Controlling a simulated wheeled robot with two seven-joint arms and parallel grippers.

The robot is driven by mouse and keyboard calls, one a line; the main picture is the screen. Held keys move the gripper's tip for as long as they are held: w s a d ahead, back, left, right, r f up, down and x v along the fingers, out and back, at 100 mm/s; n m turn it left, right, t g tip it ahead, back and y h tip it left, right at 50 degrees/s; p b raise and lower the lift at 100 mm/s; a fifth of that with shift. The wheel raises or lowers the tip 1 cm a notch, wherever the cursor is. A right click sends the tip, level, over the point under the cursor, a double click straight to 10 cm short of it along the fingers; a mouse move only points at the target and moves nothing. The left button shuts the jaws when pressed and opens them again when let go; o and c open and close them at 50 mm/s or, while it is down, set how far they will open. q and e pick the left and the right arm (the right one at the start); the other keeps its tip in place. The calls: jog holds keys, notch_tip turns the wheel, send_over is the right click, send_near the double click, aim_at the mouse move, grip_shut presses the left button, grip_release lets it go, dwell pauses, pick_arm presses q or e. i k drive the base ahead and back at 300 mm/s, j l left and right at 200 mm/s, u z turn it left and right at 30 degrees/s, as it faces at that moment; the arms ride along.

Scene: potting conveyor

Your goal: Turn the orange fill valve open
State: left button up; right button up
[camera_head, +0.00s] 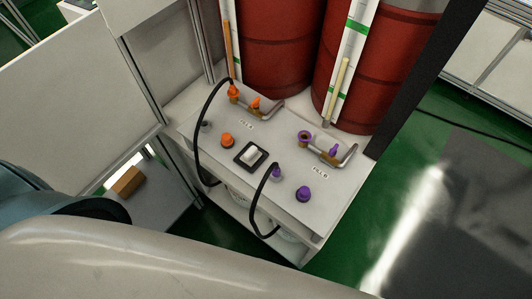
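On the white bench top (290,215), a small orange handle (254,103) sits on a bent metal pipe (270,110) behind a small printed label; it appears to be the orange fill valve. Just left of it is an orange fitting (233,91) with a black hose at it. An orange knob (227,140) stands nearer the front. The handle is too small to tell its exact turn. Neither gripper is in view; large smooth parts, probably my arms, fill the lower left, well apart from the orange parts.
Purple counterparts stand at right: a handle (335,151), a ring (305,138) and a knob (303,194). A white switch (252,154) sits between the sets. Black hoses (198,140) loop over the front edge. Red drums (275,50) and sight tubes (341,85) stand behind.

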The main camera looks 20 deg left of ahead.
aim_at(255, 104)
jog(key=k+j+z, duration=0.3)
jog(key=k+j, duration=0.8)
jog(key=k+j+z, duration=0.15)
jog(key=j, duration=0.3)
jog(key=k+j+z, duration=0.1)
jog(key=j, duration=0.35)
jog(key=k+j+z, duration=0.15)
jog(key=k+j, duration=0.15)
jog(key=k+j+z, duration=0.1)
jog(key=k+j, duration=0.15)
jog(key=j, duration=0.2)
jog(key=k+j+z, duration=0.15)
jog(key=j, duration=0.25)
jog(key=j+z, duration=0.1)
jog(key=j, duration=0.65)
jog(key=k+j+z, duration=0.1)
jog(key=j, duration=0.65)
jog(key=i+l+u, duration=0.1)
jog(key=l, duration=0.3)
jog(key=i+l+u, duration=0.1)
jog(key=l, duration=0.3)
jog(key=i+l+u, duration=0.1)
jog(key=l, duration=0.35)
jog(key=i+l+u, duration=0.1)
jog(key=l, duration=0.3)
jog(key=i+l+u, duration=0.1)
jog(key=l, duration=0.35)
jog(key=i, duration=0.05)
